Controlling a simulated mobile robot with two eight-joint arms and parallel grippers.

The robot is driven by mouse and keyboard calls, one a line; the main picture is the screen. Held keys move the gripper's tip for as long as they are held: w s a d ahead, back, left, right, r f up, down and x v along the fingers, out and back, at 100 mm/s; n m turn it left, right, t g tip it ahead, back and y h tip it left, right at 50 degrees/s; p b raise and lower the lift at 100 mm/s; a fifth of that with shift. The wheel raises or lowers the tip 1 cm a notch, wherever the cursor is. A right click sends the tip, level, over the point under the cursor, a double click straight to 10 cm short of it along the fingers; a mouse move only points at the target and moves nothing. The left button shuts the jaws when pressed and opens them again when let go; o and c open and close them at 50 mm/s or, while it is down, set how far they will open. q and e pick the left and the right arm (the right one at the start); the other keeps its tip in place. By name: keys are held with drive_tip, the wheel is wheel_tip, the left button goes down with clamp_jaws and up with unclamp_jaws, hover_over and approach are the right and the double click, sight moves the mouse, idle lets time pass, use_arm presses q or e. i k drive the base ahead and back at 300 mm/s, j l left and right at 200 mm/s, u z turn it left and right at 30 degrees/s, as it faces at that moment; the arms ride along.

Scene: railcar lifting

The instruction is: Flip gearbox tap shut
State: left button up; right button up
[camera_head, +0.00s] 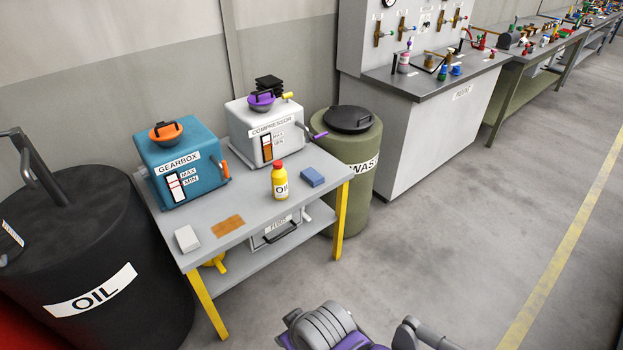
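The blue gearbox (177,148) stands at the left end of the grey workbench (225,255). It has an orange cap with a black handle on top, a white label and a level gauge on its front. Its orange tap (224,169) sticks out at the lower right side, and its handle looks roughly upright; whether it is open or shut is too small to tell. Neither gripper can be made out. Grey and purple parts of my arms (325,328) show at the bottom edge, well in front of the bench.
The white compressor (265,130) with a purple tap stands right of the gearbox. A black oil drum (95,235) and green waste drum (352,205) flank the bench.

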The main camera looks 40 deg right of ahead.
sight(225, 173)
drive_tip(key=i+l+u, duration=0.45)
drive_tip(key=i+l, duration=0.35)
